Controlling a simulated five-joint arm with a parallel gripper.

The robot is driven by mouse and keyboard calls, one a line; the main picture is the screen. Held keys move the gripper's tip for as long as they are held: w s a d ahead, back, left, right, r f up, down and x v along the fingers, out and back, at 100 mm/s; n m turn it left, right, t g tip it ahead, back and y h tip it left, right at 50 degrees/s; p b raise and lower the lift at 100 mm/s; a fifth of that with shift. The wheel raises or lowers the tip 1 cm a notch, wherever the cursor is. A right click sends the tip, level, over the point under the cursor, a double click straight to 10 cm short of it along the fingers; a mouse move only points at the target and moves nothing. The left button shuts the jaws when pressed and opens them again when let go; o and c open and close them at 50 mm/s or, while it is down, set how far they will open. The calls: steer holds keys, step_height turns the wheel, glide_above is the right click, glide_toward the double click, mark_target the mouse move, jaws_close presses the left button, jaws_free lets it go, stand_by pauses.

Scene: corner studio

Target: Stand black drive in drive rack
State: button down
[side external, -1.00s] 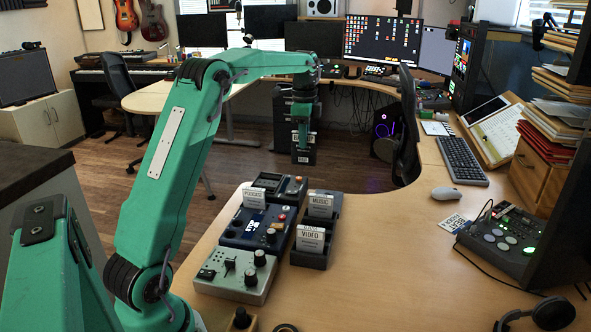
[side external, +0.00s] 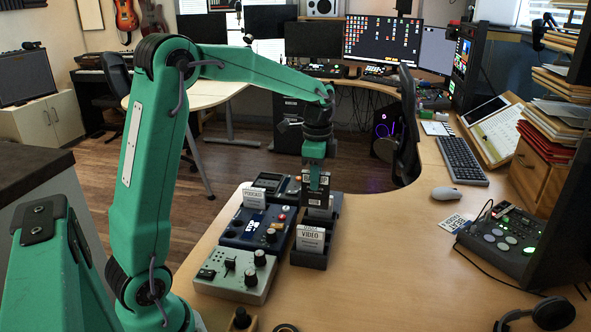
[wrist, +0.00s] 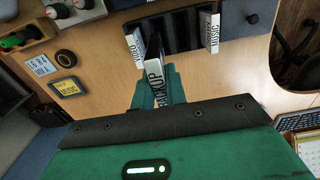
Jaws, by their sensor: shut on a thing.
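My gripper (side external: 316,177) is shut on the black drive (side external: 317,195), holding it upright above the back part of the drive rack. In the wrist view, the drive (wrist: 153,72) shows a white label reading BACKUP between my green fingers (wrist: 155,92). The dark drive rack (side external: 310,260) stands on the desk. A white-labelled VIDEO drive (side external: 310,240) stands in its front part. A MUSIC drive (wrist: 208,30) stands at the other end, mostly hidden behind the held drive in the side view. I cannot tell whether the held drive touches the rack.
Several audio boxes, including a grey mixer (side external: 236,274) and a blue unit (side external: 256,226), stand directly left of the rack. A PODCAST card (side external: 253,196) stands there too. The desk (side external: 390,250) right of the rack is clear up to the mouse (side external: 446,193).

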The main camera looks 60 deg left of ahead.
mark_target(315, 207)
step_height(315, 207, down, 6)
steer(key=shift+f, duration=0.15)
stand_by(0.4)
steer(key=shift+f, duration=2.6)
steer(key=shift+f, duration=0.7)
steer(key=c, duration=1.3)
jaws_free()
steer(key=shift+c, duration=0.2)
steer(key=shift+r, duration=0.2)
steer(key=shift+r, duration=2.8)
steer(key=shift+r, duration=0.1)
